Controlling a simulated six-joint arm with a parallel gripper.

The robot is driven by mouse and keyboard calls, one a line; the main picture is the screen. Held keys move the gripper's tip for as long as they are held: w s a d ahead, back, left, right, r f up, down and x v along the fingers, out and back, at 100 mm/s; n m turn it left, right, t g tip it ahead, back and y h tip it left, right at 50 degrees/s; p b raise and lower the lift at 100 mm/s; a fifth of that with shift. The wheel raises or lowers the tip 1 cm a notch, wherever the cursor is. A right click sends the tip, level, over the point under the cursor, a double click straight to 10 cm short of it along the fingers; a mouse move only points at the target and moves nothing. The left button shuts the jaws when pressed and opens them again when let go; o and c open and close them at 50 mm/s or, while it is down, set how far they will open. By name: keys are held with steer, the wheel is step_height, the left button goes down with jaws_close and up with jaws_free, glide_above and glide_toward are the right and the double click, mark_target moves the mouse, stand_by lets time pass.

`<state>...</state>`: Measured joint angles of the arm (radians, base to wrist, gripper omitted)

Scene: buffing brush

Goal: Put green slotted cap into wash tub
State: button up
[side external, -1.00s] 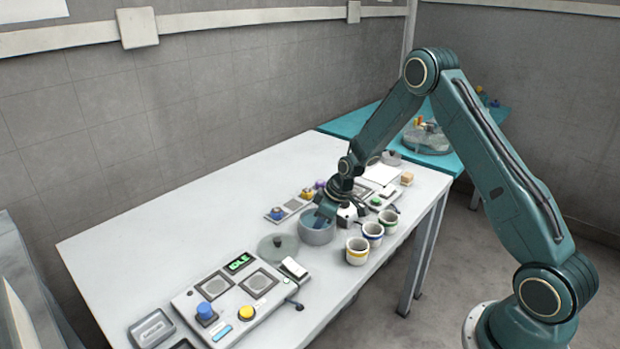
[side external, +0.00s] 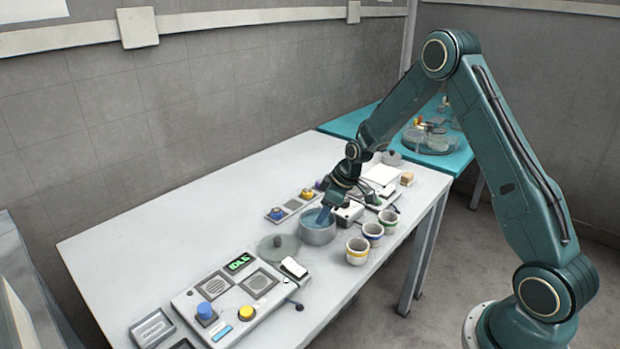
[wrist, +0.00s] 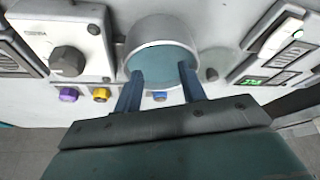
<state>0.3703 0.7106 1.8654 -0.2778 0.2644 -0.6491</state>
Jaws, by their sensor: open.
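The wash tub (side external: 317,236) is a round grey pot with blue liquid, standing on the white table. It also shows in the wrist view (wrist: 135,62), just beyond my fingers. My gripper (side external: 326,212) is over the tub's rim, tilted, with its blue fingers pointing down towards it. In the wrist view my gripper (wrist: 159,74) is open, the two fingers apart with nothing between them. I cannot make out the green slotted cap in any view, and part of the tub's inside is hidden.
A grey round lid (side external: 278,247) and a control panel (side external: 235,300) lie nearer. Purple (wrist: 68,95), yellow (wrist: 101,94) and blue (wrist: 159,96) caps sit behind.

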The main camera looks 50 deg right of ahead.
steer(key=v, duration=0.6)
steer(key=shift+s+r, duration=0.15)
steer(key=shift+r, duration=0.2)
steer(key=shift+s+d+r, duration=0.1)
steer(key=shift+s+r, duration=0.1)
steer(key=shift+r, duration=0.25)
steer(key=s+a+r+m+h, duration=0.1)
steer(key=s+a+r, duration=0.3)
steer(key=s+r, duration=0.25)
steer(key=s+a+r+m, duration=0.1)
steer(key=s+a+r, duration=0.4)
steer(key=r, duration=0.3)
steer(key=s+a+r+m, duration=0.1)
steer(key=s+a+r, duration=0.1)
steer(key=s, duration=0.7)
steer(key=s+a+r+m+t, duration=0.1)
steer(key=s+a+r, duration=0.1)
steer(key=s, duration=0.6)
steer(key=shift+s+h, duration=0.4)
